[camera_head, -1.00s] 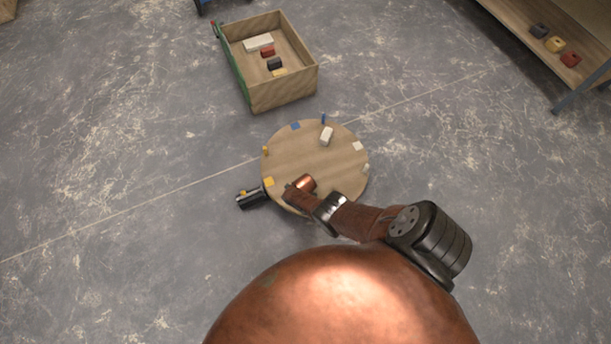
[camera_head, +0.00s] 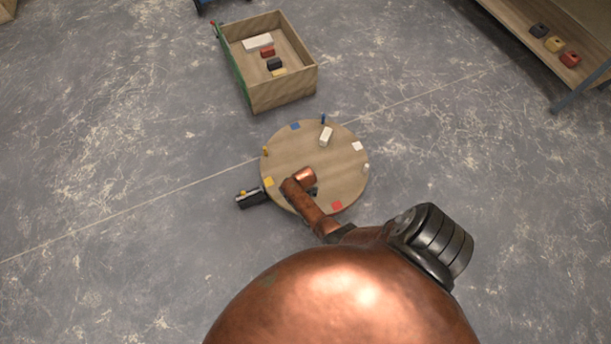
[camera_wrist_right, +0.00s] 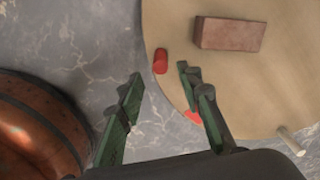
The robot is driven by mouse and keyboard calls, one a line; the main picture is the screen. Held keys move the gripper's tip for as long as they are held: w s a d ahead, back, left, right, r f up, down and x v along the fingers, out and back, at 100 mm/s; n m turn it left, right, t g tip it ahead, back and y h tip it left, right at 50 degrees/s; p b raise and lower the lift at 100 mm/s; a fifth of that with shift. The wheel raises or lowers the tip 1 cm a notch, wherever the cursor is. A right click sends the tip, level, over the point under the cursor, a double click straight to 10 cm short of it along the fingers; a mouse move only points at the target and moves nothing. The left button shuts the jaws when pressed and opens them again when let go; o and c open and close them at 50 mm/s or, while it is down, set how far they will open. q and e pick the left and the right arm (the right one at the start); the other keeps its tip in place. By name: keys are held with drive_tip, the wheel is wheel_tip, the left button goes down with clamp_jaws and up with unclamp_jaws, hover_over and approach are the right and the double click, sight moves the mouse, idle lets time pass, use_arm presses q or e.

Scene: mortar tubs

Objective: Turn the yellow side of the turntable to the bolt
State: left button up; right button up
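The turntable (camera_head: 345,180) is a round wooden disc with coloured patches and pegs on its edge. Its yellow patch (camera_head: 268,182) is at the lower left, close to the black bolt (camera_head: 248,199) outside the rim. A yellow peg (camera_head: 265,151) stands farther up the left edge. In the wrist view my right gripper (camera_wrist_right: 159,78) is open, at the rim by a red peg (camera_wrist_right: 160,62). I cannot tell whether it touches. My left gripper is out of view.
A reddish brick (camera_wrist_right: 228,34) lies on the disc, and a white block (camera_head: 326,136) is on its far part. A wooden crate (camera_head: 285,97) with several blocks stands behind. A shelf (camera_head: 510,22) is at the upper right. The floor left is clear.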

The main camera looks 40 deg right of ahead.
drive_tip(key=shift+r, duration=2.65)
drive_tip(key=s+d+f+n+h, duration=0.1)
drive_tip(key=s+f+n, duration=0.5)
drive_tip(key=s+n, duration=0.3)
drive_tip(key=s+d+f+n, duration=0.1)
drive_tip(key=s+f+n, duration=0.5)
drive_tip(key=s, duration=0.5)
drive_tip(key=s+a+f+n, duration=0.25)
drive_tip(key=s+n, duration=0.45)
drive_tip(key=s, duration=0.4)
drive_tip(key=s+a+f+n, duration=0.1)
drive_tip(key=s+a+n, duration=0.2)
drive_tip(key=s+n, duration=0.6)
use_arm(q)
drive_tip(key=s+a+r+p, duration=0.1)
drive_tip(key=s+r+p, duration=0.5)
drive_tip(key=p, duration=0.8)
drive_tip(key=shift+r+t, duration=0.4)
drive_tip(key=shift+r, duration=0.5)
use_arm(e)
drive_tip(key=s+d+r, duration=0.1)
drive_tip(key=s+r, duration=0.6)
drive_tip(key=s, duration=0.1)
drive_tip(key=shift+d+r+m+y, duration=0.25)
drive_tip(key=shift+r+m+y, duration=0.1)
drive_tip(key=shift+m+y, duration=0.05)
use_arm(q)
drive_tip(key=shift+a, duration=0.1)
use_arm(e)
drive_tip(key=shift+c, duration=0.2)
